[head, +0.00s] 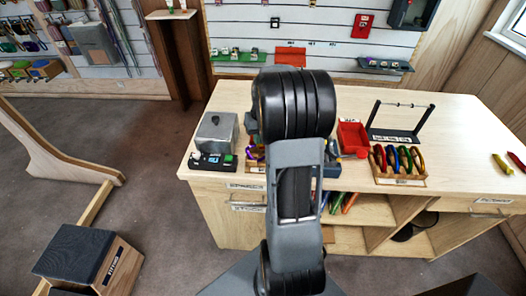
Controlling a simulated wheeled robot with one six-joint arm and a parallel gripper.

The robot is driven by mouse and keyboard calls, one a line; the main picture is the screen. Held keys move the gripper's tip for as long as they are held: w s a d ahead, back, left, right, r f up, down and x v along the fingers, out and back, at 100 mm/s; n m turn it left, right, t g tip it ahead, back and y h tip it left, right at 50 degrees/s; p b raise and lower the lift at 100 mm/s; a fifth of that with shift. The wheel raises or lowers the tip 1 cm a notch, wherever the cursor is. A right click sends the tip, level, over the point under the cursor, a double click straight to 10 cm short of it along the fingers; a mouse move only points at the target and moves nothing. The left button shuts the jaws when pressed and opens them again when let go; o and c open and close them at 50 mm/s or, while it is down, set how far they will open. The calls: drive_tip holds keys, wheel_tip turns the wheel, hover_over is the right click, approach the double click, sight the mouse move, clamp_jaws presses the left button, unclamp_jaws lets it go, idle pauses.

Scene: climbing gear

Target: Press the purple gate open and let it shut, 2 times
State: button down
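My arm's dark, ribbed joint and grey link fill the middle of the head view and cover part of the wooden counter (460,130). My gripper is hidden behind them. A small purple item (257,153) with yellow beside it shows just left of my arm on the counter. It is too small and too covered to tell whether it is the purple gate, or whether a gate is open or shut. Several carabiners, red, blue, green and yellow, hang on a wooden rack (400,180) right of my arm; I see no clear purple one there.
A grey box (215,134) and a device with a lit display (212,161) stand at the counter's left. Yellow and red pieces lie at the far right. The counter's right middle is clear.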

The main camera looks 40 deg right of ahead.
drive_tip(key=shift+r+p, duration=2.55)
drive_tip(key=shift+r, duration=0.95)
drive_tip(key=s+a+r+n+t, duration=0.1)
drive_tip(key=s+a+r, duration=0.3)
drive_tip(key=a, duration=0.6)
drive_tip(key=s+a+r+n+t+h, duration=0.1)
drive_tip(key=s+a+r+n+t, duration=0.1)
drive_tip(key=s+a, duration=0.6)
wheel_tip(320, 180, up, 2)
drive_tip(key=shift+s+a+r+n+t, duration=0.15)
drive_tip(key=shift+s+a+n+t, duration=0.15)
drive_tip(key=shift+a+t, duration=0.65)
drive_tip(key=shift+a+g, duration=0.25)
